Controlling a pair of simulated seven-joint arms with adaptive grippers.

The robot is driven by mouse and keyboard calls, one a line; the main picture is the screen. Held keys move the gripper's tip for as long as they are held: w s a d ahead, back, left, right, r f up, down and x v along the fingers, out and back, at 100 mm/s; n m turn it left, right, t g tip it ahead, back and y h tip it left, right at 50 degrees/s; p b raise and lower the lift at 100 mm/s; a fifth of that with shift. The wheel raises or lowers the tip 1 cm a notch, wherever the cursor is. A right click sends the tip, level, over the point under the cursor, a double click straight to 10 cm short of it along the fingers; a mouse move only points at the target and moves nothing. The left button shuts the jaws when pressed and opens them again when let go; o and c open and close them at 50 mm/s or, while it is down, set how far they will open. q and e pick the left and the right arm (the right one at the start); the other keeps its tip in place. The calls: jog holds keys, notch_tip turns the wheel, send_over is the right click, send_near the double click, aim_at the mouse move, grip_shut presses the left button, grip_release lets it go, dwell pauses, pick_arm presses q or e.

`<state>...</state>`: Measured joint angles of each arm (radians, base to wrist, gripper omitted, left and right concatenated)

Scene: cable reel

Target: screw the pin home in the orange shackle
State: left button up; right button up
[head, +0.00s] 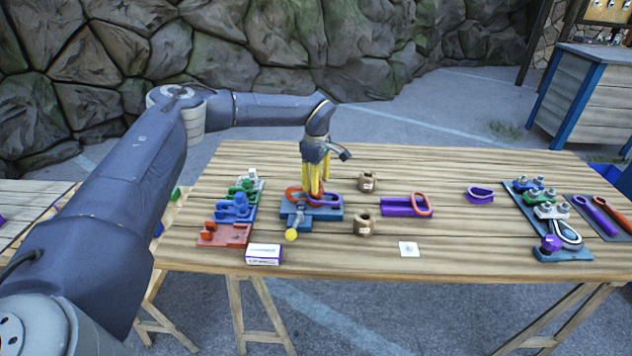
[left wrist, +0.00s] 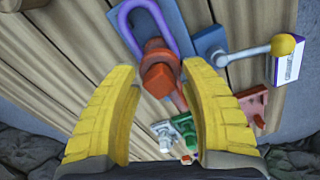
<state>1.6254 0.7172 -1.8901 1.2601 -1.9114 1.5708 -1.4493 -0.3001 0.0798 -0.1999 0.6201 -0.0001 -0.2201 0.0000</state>
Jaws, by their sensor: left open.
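An orange shackle (head: 293,194) sits with a purple loop (head: 330,200) on a blue fixture (head: 325,214) left of the table's middle. In the left wrist view, an orange blocky head (left wrist: 158,78), which looks like the pin's, shows near the purple loop (left wrist: 146,22) and the blue fixture (left wrist: 208,42). My left gripper (head: 314,190) points down over the fixture. In its wrist view, its yellow fingers (left wrist: 162,72) are open, one on each side of the orange head, with gaps visible. How far the pin is in is hidden. My right gripper is not in view.
A lever with a yellow ball (head: 291,235) sticks out toward the front. A small box (head: 264,254) and coloured holders (head: 224,235) are at left. Brown pieces (head: 364,224), a purple block (head: 398,206) and a blue board (head: 565,253) are to the right.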

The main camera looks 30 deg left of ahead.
pick_arm(q)
jog(key=shift+r, duration=0.15)
jog(key=shift+r, duration=2.15)
jog(key=n, duration=0.6)
jog(key=shift+n, duration=0.3)
jog(key=n, duration=1.8)
jog(key=shift+f, duration=0.2)
